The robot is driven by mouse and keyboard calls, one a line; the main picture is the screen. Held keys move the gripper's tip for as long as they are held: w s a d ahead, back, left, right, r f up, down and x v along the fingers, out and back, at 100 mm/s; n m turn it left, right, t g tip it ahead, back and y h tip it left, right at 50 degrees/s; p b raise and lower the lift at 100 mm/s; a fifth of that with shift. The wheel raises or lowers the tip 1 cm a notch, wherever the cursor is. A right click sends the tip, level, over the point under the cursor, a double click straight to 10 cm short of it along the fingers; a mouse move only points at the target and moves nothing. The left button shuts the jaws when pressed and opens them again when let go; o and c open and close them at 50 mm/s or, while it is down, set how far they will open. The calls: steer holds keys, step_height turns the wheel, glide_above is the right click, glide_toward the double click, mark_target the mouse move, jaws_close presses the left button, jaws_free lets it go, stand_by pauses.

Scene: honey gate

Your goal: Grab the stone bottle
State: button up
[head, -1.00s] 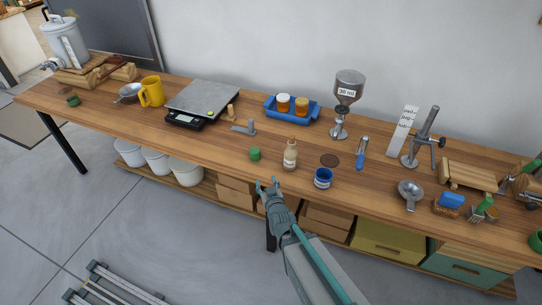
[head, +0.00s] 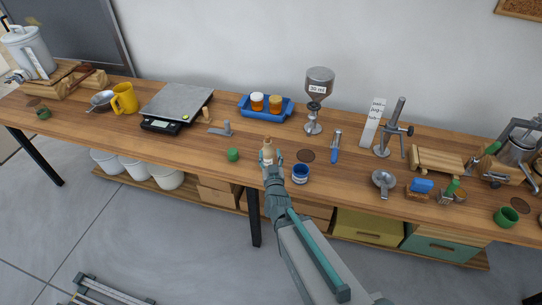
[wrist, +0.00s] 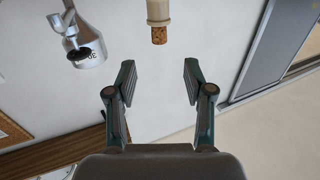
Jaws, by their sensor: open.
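The stone bottle (head: 267,148) is pale beige and stands upright near the front middle of the wooden table. In the head view my gripper (head: 272,162) is right at its front and hides its lower part. In the wrist view my gripper (wrist: 158,66) is open, with nothing between its fingers. There the bottle's pale neck (wrist: 158,10) and brown cork (wrist: 159,36) show just past the fingertips, roughly centred between them. I cannot tell whether a finger touches the bottle.
A blue-and-white cup (head: 300,174) stands close to the right of my gripper. A green lidded piece (head: 233,155) is to the left. A dark round coaster (head: 306,156) lies right of the bottle. A steel funnel stand (head: 317,95) and blue tray (head: 266,113) are behind.

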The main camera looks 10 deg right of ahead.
mark_target(268, 140)
steer(key=w+b, duration=0.2)
steer(key=b, duration=0.3)
steer(key=w+b, duration=0.3)
steer(key=b, duration=0.2)
steer(key=shift+d+f+b, duration=0.15)
steer(key=shift+d+b, duration=0.05)
steer(key=shift+b, duration=0.1)
steer(key=shift+w+d+f+p, duration=0.1)
steer(key=shift+w+d+p, duration=0.1)
steer(key=shift+w, duration=0.7)
steer(key=shift+w+d+r+p, duration=0.1)
steer(key=shift+w+p, duration=0.05)
steer(key=shift+w, duration=0.75)
steer(key=shift+w+d+f+p, duration=0.1)
steer(key=shift+w+p, duration=0.1)
steer(key=shift+w, duration=0.7)
jaws_close()
